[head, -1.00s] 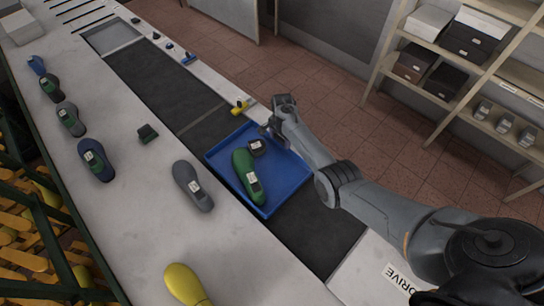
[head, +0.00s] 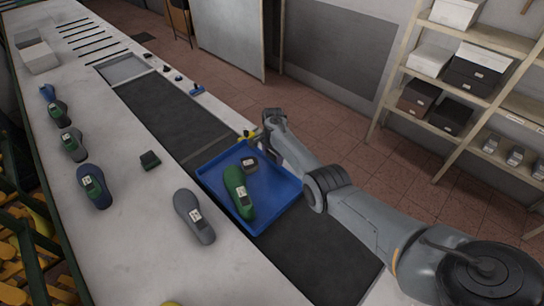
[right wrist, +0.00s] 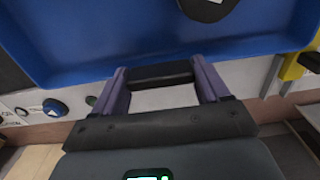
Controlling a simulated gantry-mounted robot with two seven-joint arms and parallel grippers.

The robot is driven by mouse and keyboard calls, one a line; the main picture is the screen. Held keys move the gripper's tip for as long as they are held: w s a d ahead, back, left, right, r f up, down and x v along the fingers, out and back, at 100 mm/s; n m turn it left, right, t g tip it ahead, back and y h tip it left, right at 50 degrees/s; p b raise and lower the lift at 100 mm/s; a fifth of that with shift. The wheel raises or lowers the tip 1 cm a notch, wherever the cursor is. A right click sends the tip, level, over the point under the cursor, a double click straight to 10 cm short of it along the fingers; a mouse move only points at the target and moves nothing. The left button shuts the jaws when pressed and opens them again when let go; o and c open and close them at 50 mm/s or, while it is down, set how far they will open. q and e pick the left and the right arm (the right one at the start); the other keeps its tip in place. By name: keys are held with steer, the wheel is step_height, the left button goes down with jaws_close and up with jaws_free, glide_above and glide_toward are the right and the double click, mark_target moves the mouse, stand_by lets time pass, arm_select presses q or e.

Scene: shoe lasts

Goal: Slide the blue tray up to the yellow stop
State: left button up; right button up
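The blue tray (head: 275,207) lies on the dark belt, with a green shoe last (head: 238,195) and a small dark labelled piece (head: 249,165) in it. The yellow stop (head: 247,136) is at the tray's far upper corner; whether they touch I cannot tell. My right gripper (head: 268,132) is at the tray's far side. In the right wrist view, its fingers (right wrist: 163,80) are on both sides of a black bar (right wrist: 162,75) at the blue tray wall (right wrist: 110,58), apparently its handle. The yellow stop (right wrist: 290,68) shows just right of it. My left gripper is not in view.
Several shoe lasts, including a grey one (head: 194,216) and a blue one (head: 95,186), lie on the pale bench beside the belt. A small dark green block (head: 150,160) is near the belt edge. Shelves with boxes (head: 474,74) stand at the right. The belt (head: 320,250) is clear behind the tray.

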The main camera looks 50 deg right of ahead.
steer(key=o, duration=0.4)
steer(key=shift+o, duration=0.2)
steer(key=shift+r, duration=0.35)
step_height(320, 180, up, 8)
steer(key=shift+d+r+p, duration=0.1)
steer(key=shift+r+p, duration=0.15)
steer(key=shift+p, duration=0.65)
steer(key=shift+r, duration=0.8)
